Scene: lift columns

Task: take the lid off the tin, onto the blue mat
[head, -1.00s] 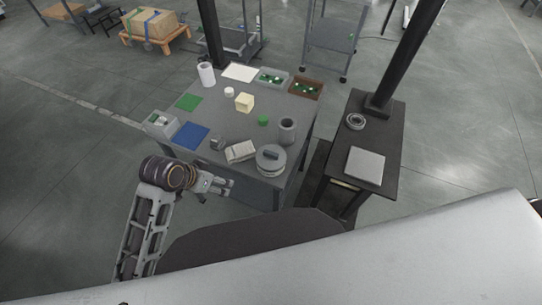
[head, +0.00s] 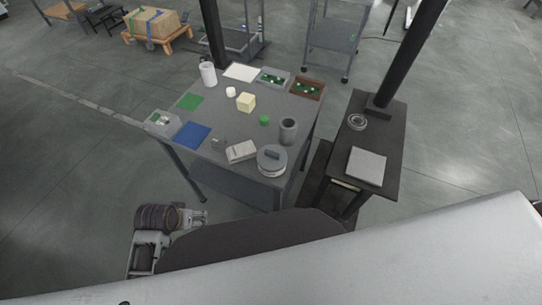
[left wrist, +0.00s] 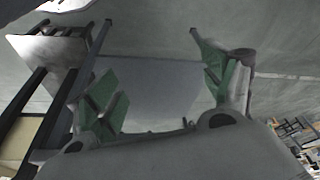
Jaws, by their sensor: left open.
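The round grey tin (head: 271,170) stands at the front right corner of the grey table, with its lid (head: 271,155) on top and a dark handle across the lid. The blue mat (head: 193,136) lies flat and bare at the table's left side. My left gripper (head: 203,217) is in front of the table, below and left of the tin and apart from it. In the left wrist view its two green-padded fingers (left wrist: 165,95) are spread with nothing held between them. My right gripper is not in view.
On the table are a grey cup (head: 288,131), a white box (head: 241,151), a green cylinder (head: 264,120), a yellow block (head: 246,103), a green mat (head: 190,102) and bins. A darker side table (head: 385,143) with a post stands to the right.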

